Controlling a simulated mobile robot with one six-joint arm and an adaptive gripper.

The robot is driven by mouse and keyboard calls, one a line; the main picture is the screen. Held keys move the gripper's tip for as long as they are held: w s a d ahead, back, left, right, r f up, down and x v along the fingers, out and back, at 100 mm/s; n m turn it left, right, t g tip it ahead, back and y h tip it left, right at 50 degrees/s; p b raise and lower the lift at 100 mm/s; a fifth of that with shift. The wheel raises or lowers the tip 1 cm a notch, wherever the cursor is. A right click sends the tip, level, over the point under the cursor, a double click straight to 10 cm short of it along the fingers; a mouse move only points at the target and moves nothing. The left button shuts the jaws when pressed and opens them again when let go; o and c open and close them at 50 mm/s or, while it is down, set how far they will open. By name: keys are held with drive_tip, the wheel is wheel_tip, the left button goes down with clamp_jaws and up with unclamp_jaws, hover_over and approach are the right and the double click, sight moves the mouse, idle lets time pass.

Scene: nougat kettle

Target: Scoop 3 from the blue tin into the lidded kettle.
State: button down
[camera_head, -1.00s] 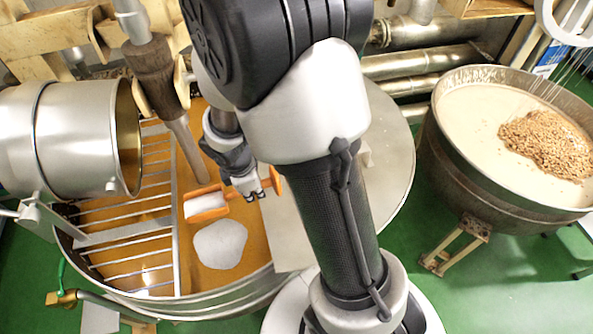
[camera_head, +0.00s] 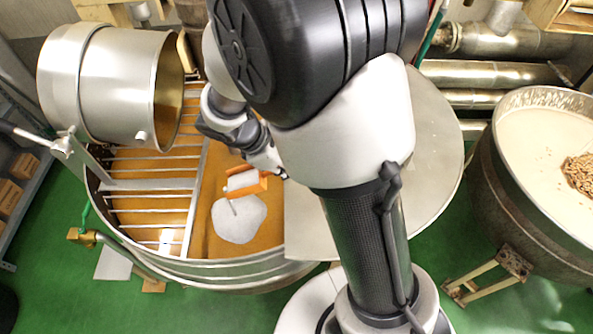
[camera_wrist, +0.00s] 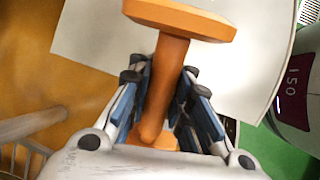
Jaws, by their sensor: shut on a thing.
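My gripper (camera_wrist: 160,80) is shut on the orange handle of a scoop (camera_wrist: 168,65). In the head view the orange scoop (camera_head: 262,187) hangs over the open part of the large kettle (camera_head: 190,270), with something white (camera_head: 240,181) showing in it. A pale white patch (camera_head: 239,220) lies on the amber mass just below the scoop in the picture. A flat grey lid (camera_head: 437,150) covers the kettle's right part; it also shows under the gripper in the wrist view (camera_wrist: 245,75). The scoop's bowl is mostly hidden in the wrist view. I cannot make out a blue tin.
A metal grate (camera_head: 150,200) covers the kettle's left part, with a tilted steel drum (camera_head: 110,85) above it. Another kettle (camera_head: 500,195) with pale contents and brown pieces stands at the right. Pipes (camera_head: 500,73) run behind. Green floor (camera_head: 220,310) is clear in front.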

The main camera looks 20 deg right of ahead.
drive_tip(key=w+a+r+n+g+h+p, duration=0.1)
drive_tip(key=w+a+r+h+p, duration=0.1)
drive_tip(key=a+r+h+p, duration=0.5)
drive_tip(key=shift+w+a+r+g+h, duration=0.4)
drive_tip(key=shift+a+r+h, duration=0.5)
drive_tip(key=shift+a+r, duration=0.25)
wheel_tip(320, 180, up, 5)
drive_tip(key=t+y+p, duration=0.1)
drive_tip(key=y+p, duration=0.1)
drive_tip(key=y, duration=0.2)
drive_tip(key=m+t+y+p, duration=0.1)
drive_tip(key=y+p, duration=0.1)
drive_tip(key=y, duration=0.2)
drive_tip(key=t+y+p, duration=0.1)
drive_tip(key=y+p, duration=0.1)
drive_tip(key=y, duration=0.2)
drive_tip(key=shift+m+y, duration=0.3)
